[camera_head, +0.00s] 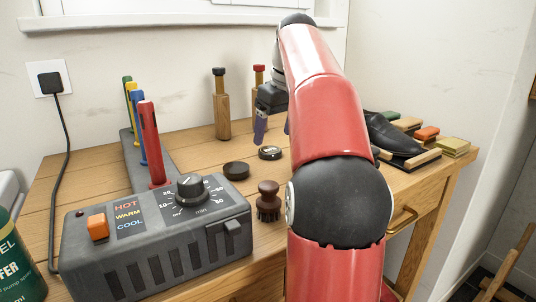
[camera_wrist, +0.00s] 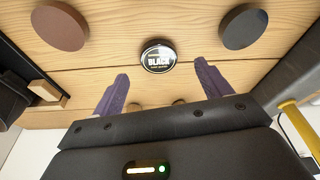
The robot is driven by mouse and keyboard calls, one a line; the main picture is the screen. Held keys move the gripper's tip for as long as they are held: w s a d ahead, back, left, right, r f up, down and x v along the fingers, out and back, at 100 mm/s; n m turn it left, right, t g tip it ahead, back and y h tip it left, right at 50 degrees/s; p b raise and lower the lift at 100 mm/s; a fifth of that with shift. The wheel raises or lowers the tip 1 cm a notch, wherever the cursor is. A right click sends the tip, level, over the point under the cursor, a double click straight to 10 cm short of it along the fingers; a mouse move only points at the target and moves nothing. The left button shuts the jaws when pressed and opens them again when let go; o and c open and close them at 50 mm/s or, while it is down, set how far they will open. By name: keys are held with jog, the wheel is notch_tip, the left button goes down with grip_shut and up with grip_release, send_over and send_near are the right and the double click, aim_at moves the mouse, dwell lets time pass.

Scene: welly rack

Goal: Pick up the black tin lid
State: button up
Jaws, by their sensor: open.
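The black tin lid (camera_wrist: 158,56) is a small, low round piece with a dark rim and a pale label reading "BLACK". It lies flat on the wooden bench top, and in the head view it shows left of my arm (camera_head: 270,153). My gripper (camera_wrist: 161,72) is open and empty, its two purple fingers apart. In the wrist view the lid appears between and just beyond the fingertips. In the head view my gripper (camera_head: 273,130) hangs above and behind the lid, apart from it, with one finger partly hidden by my arm.
A plain dark disc (camera_wrist: 243,26) and a brown disc (camera_wrist: 59,27) lie either side of the lid. A brown-knobbed brush (camera_head: 268,196) stands nearer. The grey boot dryer (camera_head: 150,245) is left; a black shoe (camera_head: 385,135) and several brushes are right. Wooden-bodied posts (camera_head: 222,110) stand behind.

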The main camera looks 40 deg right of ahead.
aim_at(271, 149)
jog(key=b+x, duration=0.1)
jog(key=x, duration=0.3)
jog(key=shift+w+d+f, duration=0.1)
jog(key=shift+w+f, duration=0.05)
jog(key=shift+w, duration=0.05)
jog(key=shift+c, duration=0.4)
jog(key=c, duration=1)
